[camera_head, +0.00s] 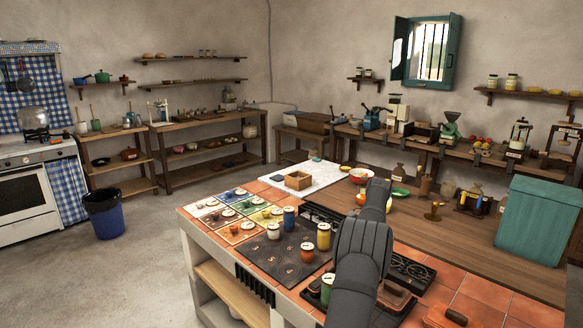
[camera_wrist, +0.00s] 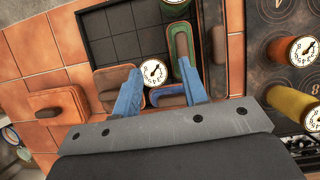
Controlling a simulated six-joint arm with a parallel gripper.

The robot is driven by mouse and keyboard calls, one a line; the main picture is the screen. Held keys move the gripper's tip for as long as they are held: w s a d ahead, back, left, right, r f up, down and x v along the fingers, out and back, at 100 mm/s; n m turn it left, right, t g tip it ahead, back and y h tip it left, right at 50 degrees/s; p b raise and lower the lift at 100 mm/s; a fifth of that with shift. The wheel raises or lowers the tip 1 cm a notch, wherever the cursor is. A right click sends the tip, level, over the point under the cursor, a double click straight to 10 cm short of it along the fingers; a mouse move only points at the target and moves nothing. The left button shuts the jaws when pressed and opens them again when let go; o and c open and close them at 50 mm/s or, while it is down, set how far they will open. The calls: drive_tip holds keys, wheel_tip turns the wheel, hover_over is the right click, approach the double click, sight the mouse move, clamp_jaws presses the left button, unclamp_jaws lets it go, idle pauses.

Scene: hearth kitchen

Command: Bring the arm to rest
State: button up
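My gripper (camera_wrist: 159,72) shows in the wrist view with its two blue fingers spread apart, and nothing is clamped between them. A round white dial (camera_wrist: 155,72) appears in the gap between the fingers, with clear space on both sides of it; how far below the tips it lies is hard to tell. In the camera_head view my dark arm reaches over the right part of the tiled counter (camera_head: 465,305), and the gripper itself is hidden behind it.
A dark numbered board (camera_head: 275,262) carries several dial-topped jars, including a yellow one (camera_head: 324,237). Coloured cards (camera_head: 215,215) lie further left. Green (camera_wrist: 186,50) and reddish (camera_wrist: 112,80) holders sit close to the fingers. A teal bin (camera_head: 540,220) stands at right.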

drive_tip(key=s+d+r+n+g+h, duration=0.2)
drive_tip(key=s+d+n, duration=0.6)
drive_tip(key=s+d, duration=1.2)
drive_tip(key=s+n+t+h, duration=0.3)
drive_tip(key=s+n, duration=0.6)
drive_tip(key=s, duration=2)
drive_tip(key=w+f+h, duration=0.1)
drive_tip(key=w+f, duration=0.3)
drive_tip(key=w, duration=0.3)
drive_tip(key=shift+w+f+n+g, duration=0.2)
drive_tip(key=shift+w+n+g, duration=0.1)
drive_tip(key=shift+w, duration=0.05)
drive_tip(key=shift+d, duration=0.1)
